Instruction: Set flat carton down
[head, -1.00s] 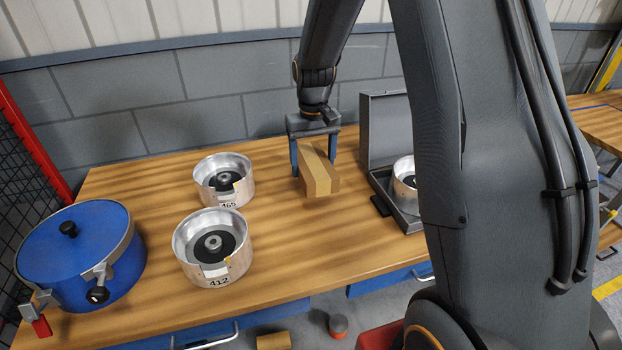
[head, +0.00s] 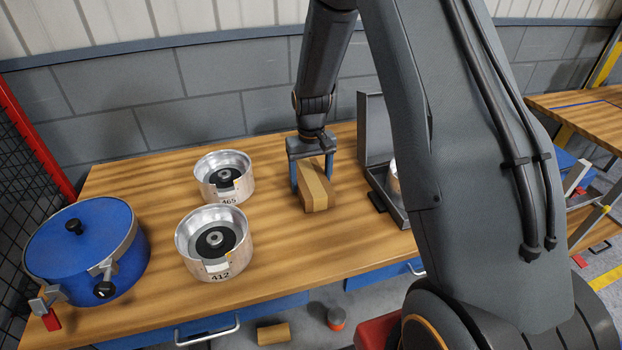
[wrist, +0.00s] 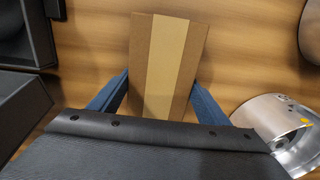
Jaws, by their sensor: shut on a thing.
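The flat carton (head: 317,192) is a brown box with a paler tape strip along its top. My gripper (head: 311,178) is shut on it, with one blue finger on each long side. The carton is low over the wooden bench (head: 290,245), between the metal drums and the grey case; I cannot tell whether its underside touches the wood. In the wrist view the carton (wrist: 168,65) points away from the blue fingers (wrist: 157,95). Its near end is hidden behind the gripper body.
Two silver drums, marked 465 (head: 225,178) and 412 (head: 212,243), stand left of the carton. A blue lidded pot (head: 85,250) is at the far left. An open grey case (head: 375,130) stands close on the right. Bare bench lies in front of the carton.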

